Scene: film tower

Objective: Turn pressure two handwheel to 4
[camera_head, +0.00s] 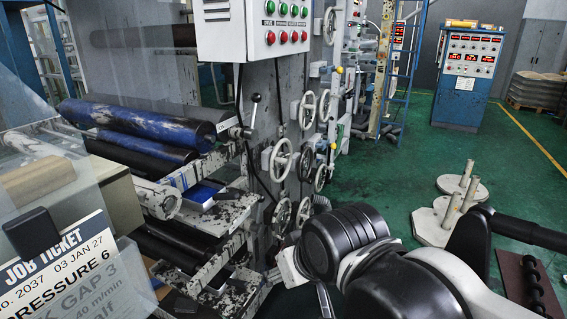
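Several white handwheels sit on the side frame of the press, among them an upper one (307,110), a larger one at the left (281,160) and a lower one (283,215). I cannot read any labels or scales by them, so I cannot tell which is pressure two or its setting. A job ticket (60,265) at the lower left reads "PRESSURE 6" and "GAP 3", partly cut off. My black and white arm fills the lower middle and right, in front of the floor by the press. My gripper is not visible.
A white control box (254,28) with red and green buttons hangs above the handwheels. Blue and black rollers (140,123) lie to the left. A blue console (467,78) and ladder (404,65) stand behind. White discs with posts (438,228) stand right; green floor (400,170) lies between.

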